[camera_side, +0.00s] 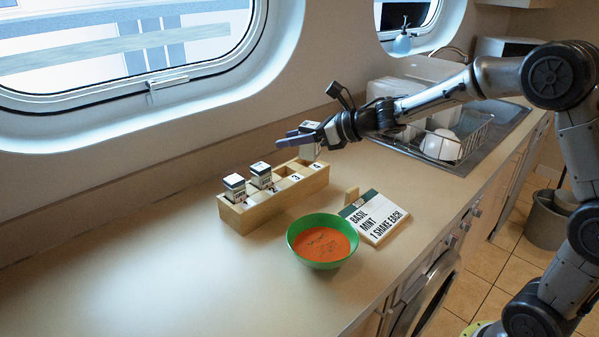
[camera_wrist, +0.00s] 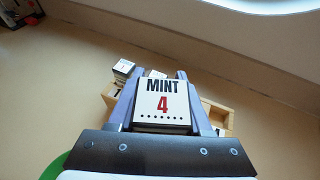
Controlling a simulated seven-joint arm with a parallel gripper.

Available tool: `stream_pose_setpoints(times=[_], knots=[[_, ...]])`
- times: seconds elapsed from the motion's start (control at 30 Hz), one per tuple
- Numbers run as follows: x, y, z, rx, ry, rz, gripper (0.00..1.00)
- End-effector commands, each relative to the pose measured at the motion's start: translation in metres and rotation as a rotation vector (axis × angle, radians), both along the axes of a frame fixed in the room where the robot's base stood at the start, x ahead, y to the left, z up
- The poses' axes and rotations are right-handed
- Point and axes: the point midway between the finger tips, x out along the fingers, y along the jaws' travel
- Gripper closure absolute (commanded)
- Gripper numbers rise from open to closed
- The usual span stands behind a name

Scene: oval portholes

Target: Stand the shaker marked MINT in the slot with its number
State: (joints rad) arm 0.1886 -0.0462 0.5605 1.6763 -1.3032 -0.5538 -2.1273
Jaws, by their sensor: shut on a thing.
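My gripper (camera_side: 304,136) is shut on the MINT shaker (camera_wrist: 163,104), whose white top reads MINT and a red 4 in the wrist view. The fingers lie on either side of it, and it looks roughly upright. The rack also shows behind the gripper in the wrist view (camera_wrist: 218,113).
Two other shakers (camera_side: 234,187) (camera_side: 261,175) stand in the rack's left slots; the slot at label 3 (camera_side: 296,178) looks empty. A green bowl (camera_side: 322,262) of orange food and a recipe card (camera_side: 374,218) sit in front. The counter's left is clear.

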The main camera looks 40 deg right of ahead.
Motion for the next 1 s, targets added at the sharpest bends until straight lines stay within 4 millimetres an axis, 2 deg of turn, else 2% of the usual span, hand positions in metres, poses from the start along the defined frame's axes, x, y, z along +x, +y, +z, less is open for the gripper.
stream_pose_setpoints(times=[0.03, 0.2, 0.4, 0.53, 1.0], knots=[[0.019, -0.015, 0.001, -0.001, 0.000, -0.049, 1.00], [0.075, -0.065, -0.002, 0.001, 0.003, -0.218, 1.00], [0.120, -0.111, -0.026, 0.001, 0.004, -0.345, 1.00], [0.129, -0.121, -0.047, 0.001, 0.004, -0.359, 1.00], [0.128, -0.123, -0.081, 0.000, 0.002, -0.360, 1.00]])
